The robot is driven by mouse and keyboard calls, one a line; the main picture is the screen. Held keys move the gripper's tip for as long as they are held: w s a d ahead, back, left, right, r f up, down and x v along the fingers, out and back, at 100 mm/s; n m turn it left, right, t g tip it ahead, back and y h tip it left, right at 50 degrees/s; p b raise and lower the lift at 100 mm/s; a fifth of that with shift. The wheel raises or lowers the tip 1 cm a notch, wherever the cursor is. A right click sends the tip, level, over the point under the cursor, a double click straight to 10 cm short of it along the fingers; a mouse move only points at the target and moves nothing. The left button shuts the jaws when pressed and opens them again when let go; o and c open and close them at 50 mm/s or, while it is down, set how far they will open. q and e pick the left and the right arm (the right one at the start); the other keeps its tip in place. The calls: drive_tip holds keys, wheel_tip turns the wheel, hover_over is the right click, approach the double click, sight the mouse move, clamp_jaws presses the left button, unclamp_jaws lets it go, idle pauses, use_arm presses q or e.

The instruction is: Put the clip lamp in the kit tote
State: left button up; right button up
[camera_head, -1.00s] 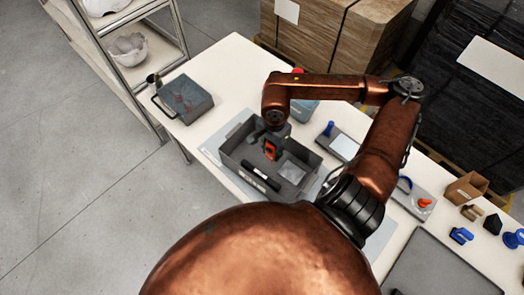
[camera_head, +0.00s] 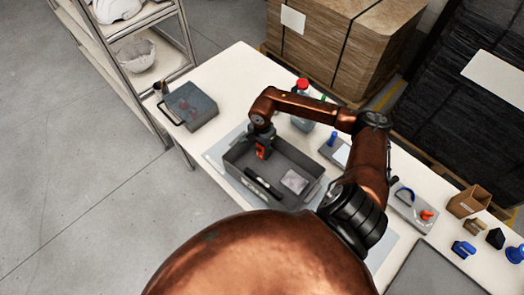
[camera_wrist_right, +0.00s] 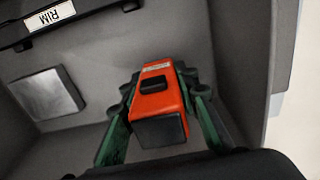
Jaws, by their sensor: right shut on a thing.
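The clip lamp, an orange body with a black end (camera_head: 261,153), is in my right gripper (camera_head: 262,142). In the right wrist view the gripper's green fingers (camera_wrist_right: 160,88) are shut on both sides of the lamp (camera_wrist_right: 155,100). The kit tote (camera_head: 301,156) is a grey open box on the table. The lamp is over or within the tote's far-left end; I cannot tell whether it touches the floor. A black piece labelled RIM (camera_head: 262,187) and a pale square packet (camera_head: 294,181) lie in the tote. My left gripper is not in view.
A grey handled box (camera_head: 189,106) stands at the table's far-left end. A red-capped bottle (camera_head: 302,112) is behind the tote. To the right are a tray with blue and orange items (camera_head: 412,208), a cardboard bin (camera_head: 468,202) and a dark mat (camera_head: 430,272).

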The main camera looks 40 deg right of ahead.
drive_tip(key=shift+f, duration=0.2)
drive_tip(key=shift+f, duration=0.1)
drive_tip(key=shift+f, duration=0.15)
drive_tip(key=o, duration=1.2)
wheel_tip(320, 180, up, 13)
drive_tip(key=shift+f+b, duration=0.2)
drive_tip(key=shift+b, duration=0.2)
